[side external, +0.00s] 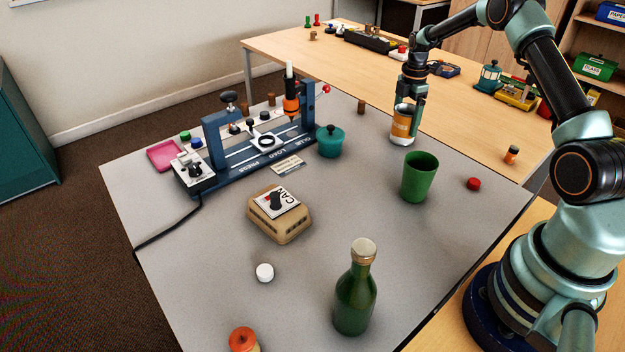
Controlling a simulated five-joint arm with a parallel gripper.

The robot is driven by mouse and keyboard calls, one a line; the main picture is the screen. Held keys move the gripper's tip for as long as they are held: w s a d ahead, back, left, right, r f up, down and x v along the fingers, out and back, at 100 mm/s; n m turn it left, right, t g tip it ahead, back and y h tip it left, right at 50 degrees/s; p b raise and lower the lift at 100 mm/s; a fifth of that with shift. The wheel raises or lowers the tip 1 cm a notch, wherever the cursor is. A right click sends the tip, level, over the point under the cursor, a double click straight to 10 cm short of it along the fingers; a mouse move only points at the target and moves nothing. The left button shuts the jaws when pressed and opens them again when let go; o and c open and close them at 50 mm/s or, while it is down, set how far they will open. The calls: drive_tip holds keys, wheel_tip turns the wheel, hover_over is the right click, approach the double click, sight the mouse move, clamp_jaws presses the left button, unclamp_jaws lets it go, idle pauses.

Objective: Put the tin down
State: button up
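The tin (401,127), with an orange and white label and a silvery rim, is upright at the far right part of the grey table (330,225). My gripper (411,108) reaches down from above and is shut on the tin, with a finger visible at its right side. The other finger is mostly hidden. The tin's base is at or just above the grey surface; I cannot tell whether it touches.
A green cup (419,178) stands in front of the tin, with a red cap (473,184) to its right. A teal pot (330,142) and a blue press (255,140) stand to the left. A beige box (280,220) and green bottle (355,295) are nearer.

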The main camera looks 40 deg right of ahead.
drive_tip(key=shift+o, duration=0.5)
wheel_tip(320, 180, up, 11)
drive_tip(key=s+a+r+m+t, duration=0.1)
drive_tip(key=a+r+m, duration=0.3)
drive_tip(key=a+r, duration=0.45)
drive_tip(key=s+a+r+m+t, duration=0.2)
drive_tip(key=s+a+m+t, duration=0.2)
drive_tip(key=s+a+m, duration=0.7)
drive_tip(key=s+a, duration=0.6)
drive_tip(key=a, duration=0.1)
drive_tip(key=shift+a+t, duration=0.25)
drive_tip(key=shift+t, duration=0.05)
